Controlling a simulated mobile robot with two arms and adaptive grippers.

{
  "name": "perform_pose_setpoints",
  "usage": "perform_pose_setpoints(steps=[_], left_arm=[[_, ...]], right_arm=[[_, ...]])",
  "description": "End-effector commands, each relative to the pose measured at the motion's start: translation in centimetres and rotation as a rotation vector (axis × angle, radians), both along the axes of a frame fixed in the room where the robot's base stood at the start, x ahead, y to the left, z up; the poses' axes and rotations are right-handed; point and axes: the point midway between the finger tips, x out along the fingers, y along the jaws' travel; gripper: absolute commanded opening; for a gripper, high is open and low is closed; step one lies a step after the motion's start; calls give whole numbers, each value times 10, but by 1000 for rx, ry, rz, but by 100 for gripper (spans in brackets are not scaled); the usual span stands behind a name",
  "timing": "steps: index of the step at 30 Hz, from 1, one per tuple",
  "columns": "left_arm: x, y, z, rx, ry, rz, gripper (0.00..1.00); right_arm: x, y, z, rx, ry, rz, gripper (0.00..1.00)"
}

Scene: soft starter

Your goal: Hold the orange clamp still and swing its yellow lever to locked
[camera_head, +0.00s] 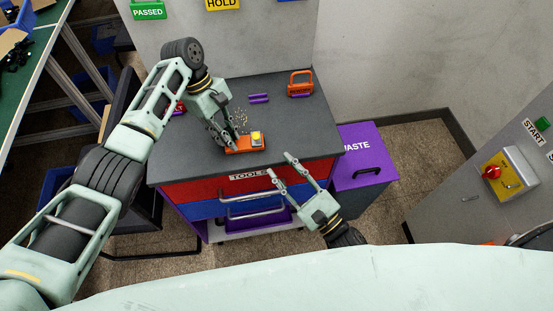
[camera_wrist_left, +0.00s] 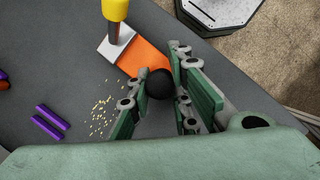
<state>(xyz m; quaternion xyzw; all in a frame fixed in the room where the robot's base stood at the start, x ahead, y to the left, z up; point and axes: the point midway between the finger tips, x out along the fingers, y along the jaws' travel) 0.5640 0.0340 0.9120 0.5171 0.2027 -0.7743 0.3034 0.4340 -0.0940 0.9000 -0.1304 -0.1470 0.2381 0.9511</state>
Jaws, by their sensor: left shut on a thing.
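The orange clamp (camera_head: 243,146) lies on the dark table top near its front edge. In the left wrist view its orange body (camera_wrist_left: 142,57) has a silver block at one end and a black knob (camera_wrist_left: 160,84) at the other. The yellow lever (camera_head: 257,138) stands up on a dark stem at the silver end; its yellow grip (camera_wrist_left: 116,9) is cut by the picture's top. My left gripper (camera_head: 226,146) is shut on the clamp's black-knob end. My right gripper (camera_head: 278,164) is open and empty, in front of the table's right front edge, apart from the clamp.
Small granules (camera_head: 240,117) and two purple bars (camera_head: 259,98) lie behind the clamp. An orange-handled item (camera_head: 300,84) stands at the back right. Red and blue drawers with handles (camera_head: 250,194) are below. A purple waste bin (camera_head: 362,150) stands right. The table's right side is clear.

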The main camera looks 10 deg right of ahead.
Motion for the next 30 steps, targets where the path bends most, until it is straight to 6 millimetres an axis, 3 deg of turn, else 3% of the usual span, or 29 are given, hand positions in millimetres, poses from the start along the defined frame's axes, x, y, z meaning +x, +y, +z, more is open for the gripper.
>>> perform_pose_setpoints(steps=[7,8,15,25,30], left_arm=[[0,0,1,-1,-1,-1,0],[0,0,1,-1,-1,-1,20],[0,0,0,-1,-1,0,40],[1,1,3,0,-1,0,40],[8,6,23,-1,-3,1,40]], right_arm=[[-1,-1,0,0,-1,0,34],[-1,-1,0,0,-1,0,34],[-1,-1,0,0,0,0,34],[-1,-1,0,0,0,0,34],[-1,0,0,0,0,0,34]])
